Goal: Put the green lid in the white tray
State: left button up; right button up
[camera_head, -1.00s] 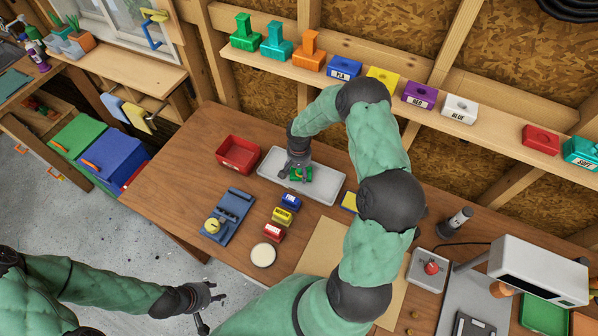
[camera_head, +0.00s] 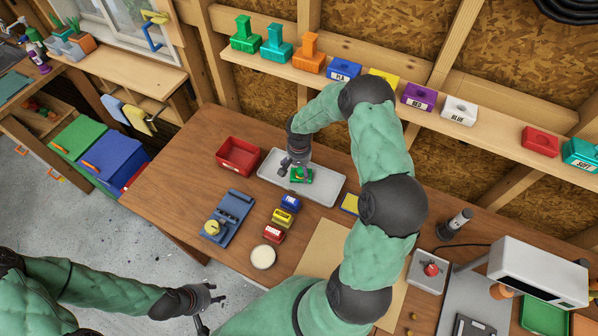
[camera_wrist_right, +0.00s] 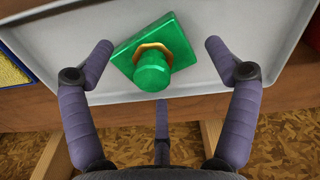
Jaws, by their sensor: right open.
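The green lid (camera_head: 302,176) lies in the white tray (camera_head: 328,193) near the tray's middle. In the right wrist view the lid (camera_wrist_right: 154,70) is a green square plate with a round knob and a yellow-orange ring, resting on the tray floor (camera_wrist_right: 275,45). My right gripper (camera_head: 291,167) is open just above the tray. In the wrist view its fingers (camera_wrist_right: 158,58) stand apart on either side of the lid, with gaps between them and it. My left gripper (camera_head: 212,297) hangs beyond the table's front edge at lower left; its finger state is too small to tell.
A red bin (camera_head: 238,156) stands left of the tray. A blue fixture (camera_head: 228,215), several small coloured blocks (camera_head: 284,217) and a round cream disc (camera_head: 262,257) lie in front. A shelf (camera_head: 400,95) with coloured parts runs along the back wall.

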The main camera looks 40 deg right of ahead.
notch_tip(320, 180, up, 10)
dwell(0.4)
jog(key=shift+s+a+f, duration=0.1)
dwell(0.4)
